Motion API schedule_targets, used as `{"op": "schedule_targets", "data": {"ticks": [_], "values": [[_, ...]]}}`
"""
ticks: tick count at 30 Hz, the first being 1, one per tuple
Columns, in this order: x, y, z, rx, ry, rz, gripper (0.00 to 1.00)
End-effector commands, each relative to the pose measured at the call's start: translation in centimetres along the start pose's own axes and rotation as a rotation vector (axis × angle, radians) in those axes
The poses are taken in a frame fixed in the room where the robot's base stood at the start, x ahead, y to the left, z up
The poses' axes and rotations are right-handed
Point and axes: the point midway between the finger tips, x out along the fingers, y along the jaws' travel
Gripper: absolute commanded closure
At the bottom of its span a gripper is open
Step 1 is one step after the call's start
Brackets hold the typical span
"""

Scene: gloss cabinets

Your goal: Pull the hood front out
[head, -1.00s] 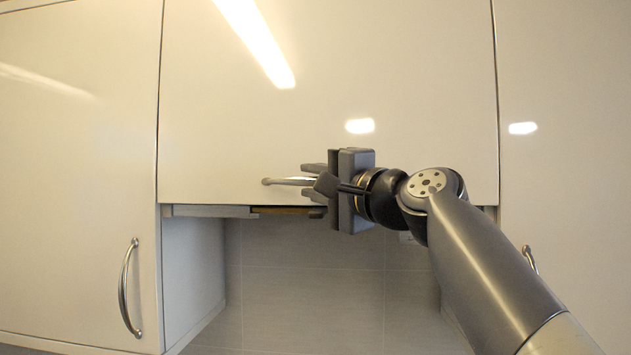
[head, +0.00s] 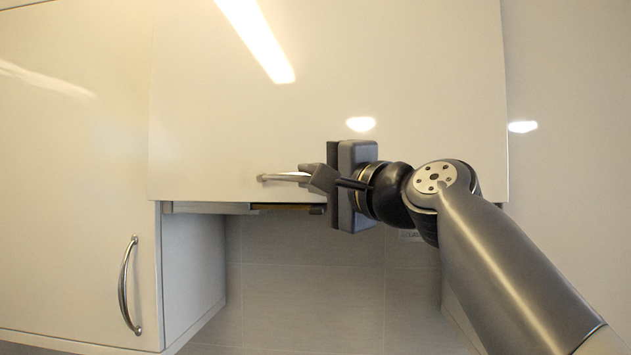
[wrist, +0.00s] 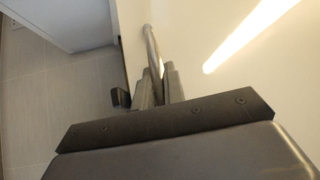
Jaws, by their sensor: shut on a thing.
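The hood front (head: 250,100) is the wide, glossy cream panel in the middle of the head view. It stands a little forward of the cabinets beside it. Its bar handle (head: 284,177) runs level near the lower edge. My gripper (head: 312,178) is shut on the right part of this handle, and the gripper body hides the handle's right end. In the wrist view the handle (wrist: 152,50) runs up from between the two fingers (wrist: 160,88), with the glossy panel (wrist: 220,40) to its right.
A cream door (head: 70,180) with a curved upright handle (head: 125,286) is on the left, and another panel (head: 570,170) is on the right. Under the hood front is a grey hood edge (head: 205,208) and an open recess with a tiled wall (head: 300,270).

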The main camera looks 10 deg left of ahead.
Motion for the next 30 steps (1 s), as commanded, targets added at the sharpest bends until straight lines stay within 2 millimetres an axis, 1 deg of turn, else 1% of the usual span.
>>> {"op": "schedule_targets", "data": {"ticks": [1, 3, 6, 10, 15, 24, 25, 30], "values": [[-0.9, -0.1, 1.0, -0.002, -0.005, -0.001, 1.00], [-1.9, -0.4, 2.0, -0.001, -0.005, -0.001, 1.00], [-3.3, -0.9, 3.5, -0.001, -0.005, -0.001, 1.00], [-4.8, -1.3, 4.9, -0.001, -0.005, 0.001, 1.00], [-5.7, -1.5, 5.7, 0.000, -0.003, 0.002, 1.00], [-5.7, -1.4, 5.7, 0.000, -0.002, 0.002, 1.00], [-5.7, -1.4, 5.7, 0.000, -0.002, 0.002, 0.88], [-5.7, -1.5, 5.7, 0.000, -0.002, 0.002, 0.74]]}}
